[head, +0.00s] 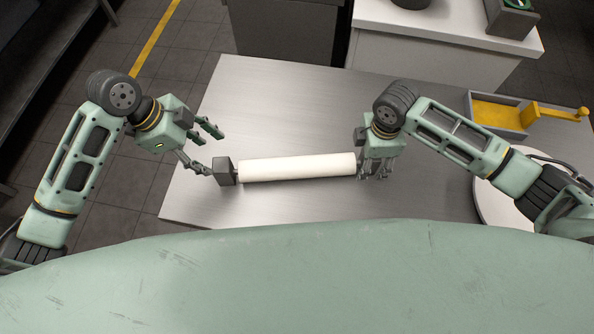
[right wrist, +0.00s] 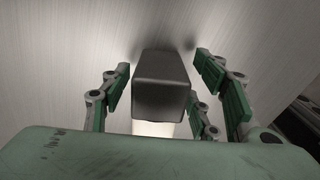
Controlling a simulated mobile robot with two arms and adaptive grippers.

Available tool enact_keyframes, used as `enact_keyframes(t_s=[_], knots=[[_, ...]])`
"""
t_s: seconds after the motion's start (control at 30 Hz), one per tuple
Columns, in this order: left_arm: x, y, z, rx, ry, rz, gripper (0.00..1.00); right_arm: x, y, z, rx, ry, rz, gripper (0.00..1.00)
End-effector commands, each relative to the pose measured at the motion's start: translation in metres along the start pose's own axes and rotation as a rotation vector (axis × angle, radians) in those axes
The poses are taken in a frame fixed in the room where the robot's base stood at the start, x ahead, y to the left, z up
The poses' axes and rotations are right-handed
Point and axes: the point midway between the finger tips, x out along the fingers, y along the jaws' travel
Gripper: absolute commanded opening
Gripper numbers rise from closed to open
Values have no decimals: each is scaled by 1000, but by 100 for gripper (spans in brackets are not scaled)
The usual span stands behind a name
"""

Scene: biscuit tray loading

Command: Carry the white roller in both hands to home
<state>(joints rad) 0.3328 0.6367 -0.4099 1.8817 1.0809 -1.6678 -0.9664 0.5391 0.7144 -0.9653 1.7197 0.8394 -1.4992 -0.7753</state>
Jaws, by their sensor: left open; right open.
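The white roller (head: 297,167) lies across the metal table, with a dark grey block handle (head: 224,171) at its left end. My left gripper (head: 217,151) is open beside and above that left handle, its fingers spread, with nothing between them. My right gripper (head: 374,177) is at the roller's right end and hides the handle there in the head view. In the right wrist view, the right handle (right wrist: 161,82) shows as a dark block between the open fingers, with gaps on both sides. A bit of the white roller (right wrist: 153,129) shows below it.
The brushed metal table (head: 270,105) is clear behind the roller. To the right are a grey tray with a yellow inside and handle (head: 497,113) and a round white plate (head: 490,203) partly under my right arm. A white-topped counter (head: 450,25) stands behind.

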Motion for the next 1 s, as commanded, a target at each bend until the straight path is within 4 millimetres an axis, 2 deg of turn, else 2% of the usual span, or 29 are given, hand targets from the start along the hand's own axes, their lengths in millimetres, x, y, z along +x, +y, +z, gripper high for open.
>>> enact_keyframes(t_s=[0.13, 0.33, 0.8, 1.0], knots=[[-19, 0, 0, 1, 0, 0, 58, 0, 0, 0, 0, 0, 0, 56], [-27, 0, 0, 0, 1, 1, 58, -9, 1, 0, 0, 0, 2, 56], [-26, 0, 0, 0, 1, 1, 58, -100, 1, 0, -1, 1, 4, 56], [-26, 0, 0, 0, 1, 1, 58, -118, 0, 0, 0, -1, 0, 56]])
